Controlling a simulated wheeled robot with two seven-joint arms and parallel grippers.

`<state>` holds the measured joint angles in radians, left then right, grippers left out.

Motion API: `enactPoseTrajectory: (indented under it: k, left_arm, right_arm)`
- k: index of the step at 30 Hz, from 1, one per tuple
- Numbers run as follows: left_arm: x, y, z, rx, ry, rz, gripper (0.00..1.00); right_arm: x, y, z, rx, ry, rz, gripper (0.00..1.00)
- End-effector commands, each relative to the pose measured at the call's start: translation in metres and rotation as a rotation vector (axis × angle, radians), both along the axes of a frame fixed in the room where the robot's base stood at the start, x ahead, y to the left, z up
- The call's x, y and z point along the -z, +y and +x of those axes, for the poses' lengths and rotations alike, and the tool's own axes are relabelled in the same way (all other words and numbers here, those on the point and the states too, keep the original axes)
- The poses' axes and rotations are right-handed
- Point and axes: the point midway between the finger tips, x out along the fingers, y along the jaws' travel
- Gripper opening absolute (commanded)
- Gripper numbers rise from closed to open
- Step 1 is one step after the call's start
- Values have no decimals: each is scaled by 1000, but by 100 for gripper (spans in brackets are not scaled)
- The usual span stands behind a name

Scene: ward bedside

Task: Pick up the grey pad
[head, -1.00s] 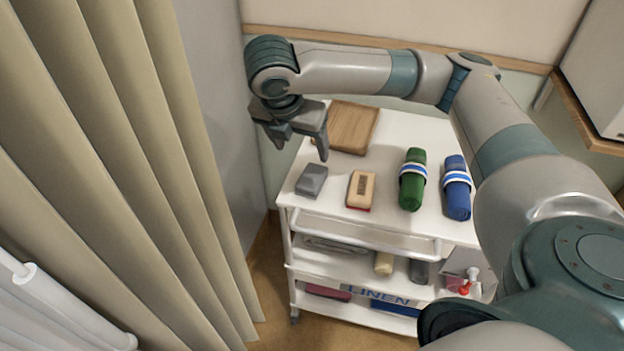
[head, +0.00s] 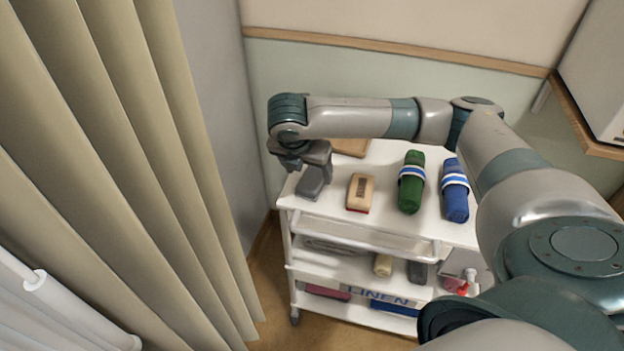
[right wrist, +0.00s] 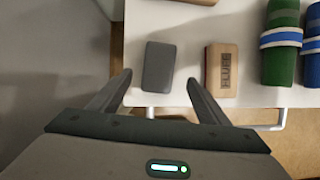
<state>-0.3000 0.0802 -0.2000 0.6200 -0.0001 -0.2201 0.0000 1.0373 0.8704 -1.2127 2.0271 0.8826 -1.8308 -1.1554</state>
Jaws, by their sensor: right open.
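The grey pad (head: 312,184) lies on the left front part of the trolley's white top. In the right wrist view the grey pad (right wrist: 159,67) shows whole, ahead of and between the two open fingers. My right gripper (head: 309,180) is above the pad, pointing down, and hides part of it in the head view. In the right wrist view my right gripper (right wrist: 158,88) is open and empty, its fingers on either side of the pad's near end. I cannot tell whether it touches the pad. My left gripper is not in view.
A tan brush-like block (head: 360,192) lies just right of the pad. A green roll (head: 411,182) and a blue roll (head: 455,190) lie further right. A wooden board (head: 351,147) is behind. The trolley (head: 300,207) has lower shelves with linen. A curtain (head: 120,150) hangs at left.

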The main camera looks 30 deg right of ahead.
Motion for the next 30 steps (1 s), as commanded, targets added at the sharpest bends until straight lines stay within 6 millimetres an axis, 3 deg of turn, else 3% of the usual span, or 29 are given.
enactPoseTrajectory:
  k: [17, 30]
  left_arm:
    - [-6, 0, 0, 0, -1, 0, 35]
    - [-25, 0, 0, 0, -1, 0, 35]
  right_arm:
    - [11, -4, 3, 0, 2, 0, 70]
    - [53, -18, 16, -1, 1, -1, 70]
